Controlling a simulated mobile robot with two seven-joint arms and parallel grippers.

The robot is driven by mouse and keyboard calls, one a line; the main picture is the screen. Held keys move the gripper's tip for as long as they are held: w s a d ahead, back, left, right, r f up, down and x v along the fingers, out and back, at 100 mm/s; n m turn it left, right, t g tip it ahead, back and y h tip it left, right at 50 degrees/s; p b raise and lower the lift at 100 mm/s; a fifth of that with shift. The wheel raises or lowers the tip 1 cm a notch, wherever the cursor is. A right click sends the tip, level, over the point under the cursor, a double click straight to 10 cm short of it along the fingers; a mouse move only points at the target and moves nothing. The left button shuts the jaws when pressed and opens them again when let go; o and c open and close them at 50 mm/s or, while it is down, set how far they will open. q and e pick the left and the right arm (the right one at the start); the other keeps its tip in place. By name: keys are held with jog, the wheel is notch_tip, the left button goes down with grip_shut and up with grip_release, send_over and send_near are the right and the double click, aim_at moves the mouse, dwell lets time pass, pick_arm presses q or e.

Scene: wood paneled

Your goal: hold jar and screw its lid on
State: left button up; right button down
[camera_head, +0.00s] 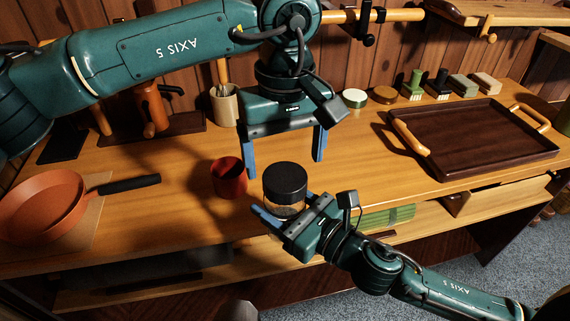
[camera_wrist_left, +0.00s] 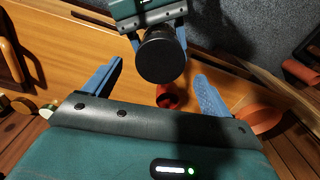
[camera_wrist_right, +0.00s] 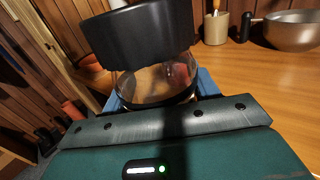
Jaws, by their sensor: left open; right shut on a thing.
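The clear glass jar (camera_head: 284,211) is upright, held just in front of the bench edge by my right gripper (camera_head: 286,207), whose blue fingers are shut around its body. The black lid (camera_head: 285,180) sits on top of the jar; I cannot tell how tightly it is seated. In the right wrist view the lid (camera_wrist_right: 140,34) covers the top of the glass jar (camera_wrist_right: 155,82). My left gripper (camera_head: 284,167) points down, open and empty, above and behind the lid. In the left wrist view the round lid top (camera_wrist_left: 161,58) shows between the open blue fingers.
A red cup (camera_head: 229,180) stands left of the jar on the wooden bench (camera_head: 380,185). An orange pan (camera_head: 45,205) lies at far left. A dark tray (camera_head: 475,140) with wooden handles is at right. A utensil crock (camera_head: 225,106) and several small items line the back.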

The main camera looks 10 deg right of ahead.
aim_at(285, 176)
pick_arm(q)
jog(key=shift+c, duration=0.3)
jog(key=n, duration=0.3)
jog(key=r+n, duration=0.1)
jog(key=n, duration=0.1)
jog(key=shift+n, duration=0.4)
jog(key=n, duration=0.4)
jog(key=shift+r, duration=0.4)
jog(key=n, duration=0.3)
jog(key=r+n, duration=0.1)
jog(key=n, duration=0.7)
jog(key=shift+r, duration=0.4)
jog(key=shift+f, duration=4.05)
jog(key=shift+c, duration=0.5)
